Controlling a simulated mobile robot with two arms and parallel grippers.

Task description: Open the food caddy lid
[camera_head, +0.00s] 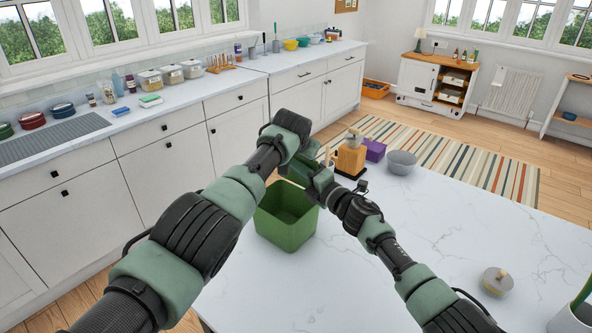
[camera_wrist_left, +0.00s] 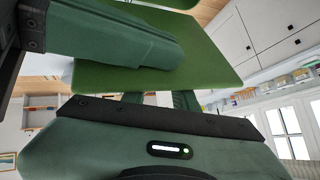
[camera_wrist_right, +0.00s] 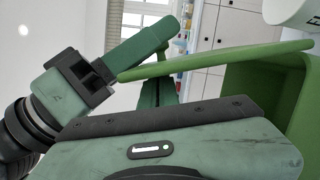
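The green food caddy (camera_head: 287,228) stands on the white marble worktop, and I see down into its open, empty-looking inside. Its lid is raised at the back, mostly hidden by my grippers in the head view. The lid (camera_wrist_left: 235,55) spans the left wrist view as a flat green panel and shows nearly edge-on in the right wrist view (camera_wrist_right: 225,60). My left gripper (camera_wrist_left: 158,100) is slightly open, its fingertips close to the lid. My right gripper (camera_wrist_right: 160,92) looks shut, with its fingers close by the lid; contact is unclear. Neither visibly holds anything.
Behind the caddy are a wooden block-like dispenser (camera_head: 350,160), a purple box (camera_head: 375,150) and a grey bowl (camera_head: 402,162). A round beige-topped item (camera_head: 497,281) lies at the right. The marble worktop (camera_head: 400,220) between is clear. My two arms converge closely above the caddy.

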